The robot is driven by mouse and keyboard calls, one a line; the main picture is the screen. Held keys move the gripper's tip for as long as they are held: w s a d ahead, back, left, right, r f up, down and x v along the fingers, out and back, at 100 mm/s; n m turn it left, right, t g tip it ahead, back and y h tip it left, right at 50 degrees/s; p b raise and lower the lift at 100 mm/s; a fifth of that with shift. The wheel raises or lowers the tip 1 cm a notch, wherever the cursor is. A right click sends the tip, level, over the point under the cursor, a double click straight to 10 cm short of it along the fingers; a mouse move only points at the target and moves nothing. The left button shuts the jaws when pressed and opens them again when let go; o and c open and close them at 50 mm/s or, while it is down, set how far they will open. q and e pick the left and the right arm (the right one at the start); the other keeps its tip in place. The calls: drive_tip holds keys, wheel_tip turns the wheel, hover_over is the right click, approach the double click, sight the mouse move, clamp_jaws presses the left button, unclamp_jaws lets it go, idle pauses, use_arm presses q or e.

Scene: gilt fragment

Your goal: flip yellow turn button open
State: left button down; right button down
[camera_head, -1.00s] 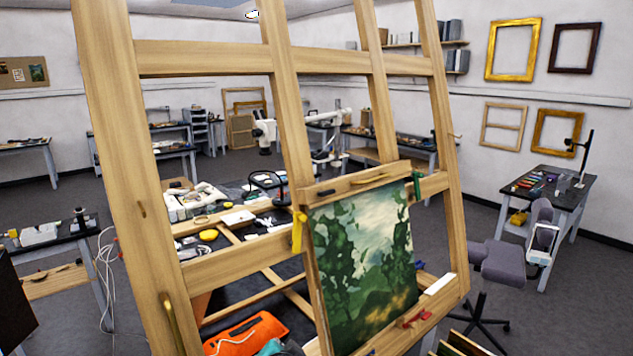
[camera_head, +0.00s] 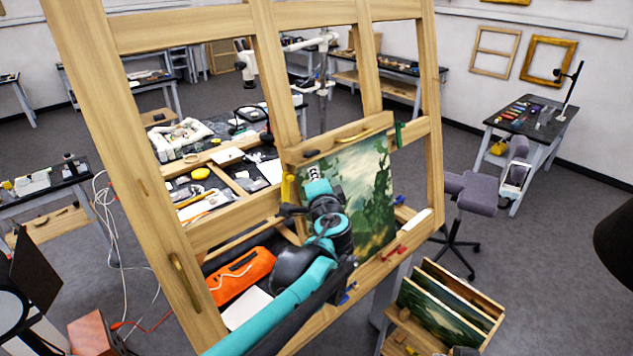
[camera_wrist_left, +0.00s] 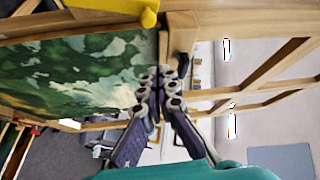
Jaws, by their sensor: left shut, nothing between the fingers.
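The yellow turn button (camera_head: 287,187) stands roughly upright at the left edge of the green landscape painting (camera_head: 371,205) on the wooden frame. The button also shows as a yellow bar at the top of the left wrist view (camera_wrist_left: 125,9). My left gripper (camera_head: 284,211) is just below the button in the head view, in front of the frame, its arm covering part of the painting. In the left wrist view its fingers (camera_wrist_left: 161,74) are together and empty, with a visible gap to the button. Contact with the wood is unclear. My right gripper is out of view.
Other turn buttons sit around the painting: a green one (camera_head: 398,135) and a red one (camera_head: 393,252). The wooden uprights (camera_head: 270,90) stand close by. An orange case (camera_head: 241,276) lies behind the lower rail, and a rack of paintings (camera_head: 452,300) stands lower right.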

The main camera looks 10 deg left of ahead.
sight(292, 180)
use_arm(q)
drive_tip(key=x, duration=0.2)
drive_tip(key=shift+w+a, duration=0.2)
drive_tip(key=shift+a, duration=0.25)
drive_tip(key=shift+s+a+f, duration=0.15)
drive_tip(key=shift+s+a, duration=0.8)
drive_tip(key=shift+s, duration=0.05)
drive_tip(key=shift+s+a+f, duration=0.15)
drive_tip(key=shift+s+a, duration=0.8)
drive_tip(key=shift+s, duration=0.1)
drive_tip(key=shift+w, duration=0.1)
